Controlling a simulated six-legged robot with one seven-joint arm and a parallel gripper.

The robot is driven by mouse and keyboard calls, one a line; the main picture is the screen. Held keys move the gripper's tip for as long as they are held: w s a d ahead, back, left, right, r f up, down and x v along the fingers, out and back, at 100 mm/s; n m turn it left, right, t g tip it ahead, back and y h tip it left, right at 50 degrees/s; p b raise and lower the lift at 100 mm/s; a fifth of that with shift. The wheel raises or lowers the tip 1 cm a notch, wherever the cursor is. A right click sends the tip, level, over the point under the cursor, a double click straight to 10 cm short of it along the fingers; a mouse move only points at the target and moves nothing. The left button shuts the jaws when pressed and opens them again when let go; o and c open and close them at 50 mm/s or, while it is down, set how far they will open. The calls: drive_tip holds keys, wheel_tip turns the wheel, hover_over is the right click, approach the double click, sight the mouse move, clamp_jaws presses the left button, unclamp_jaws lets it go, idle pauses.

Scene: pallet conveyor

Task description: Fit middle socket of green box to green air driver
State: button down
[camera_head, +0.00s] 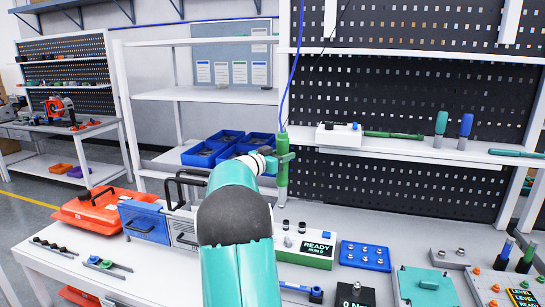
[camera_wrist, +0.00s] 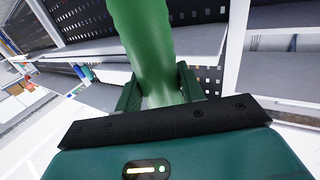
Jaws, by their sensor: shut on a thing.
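The green air driver (camera_head: 282,182) hangs upright from a blue hose (camera_head: 293,70) above the back of the bench. My gripper (camera_head: 284,159) is shut on its green body; the wrist view shows the driver (camera_wrist: 148,40) between the two fingers (camera_wrist: 160,90). A box with a green side and white top (camera_head: 312,262) stands on the bench below, its screen reading READY. Small dark sockets (camera_head: 303,227) show on its top. My arm hides the box's left part, so I cannot tell which socket is the middle one. The driver's lower tip is above and apart from the box.
Blue bins (camera_head: 205,152) and an orange case (camera_head: 95,207) are left of my arm. A blue block (camera_head: 364,256) with several studs lies right of the box. A shelf (camera_head: 400,150) with other drivers runs behind. Several other fixtures crowd the bench's right.

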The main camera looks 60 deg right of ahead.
sight(282, 173)
drive_tip(key=shift+s+d, duration=0.15)
drive_tip(key=shift+s, duration=0.7)
drive_tip(key=shift+f, duration=1.55)
drive_tip(key=shift+f, duration=1.25)
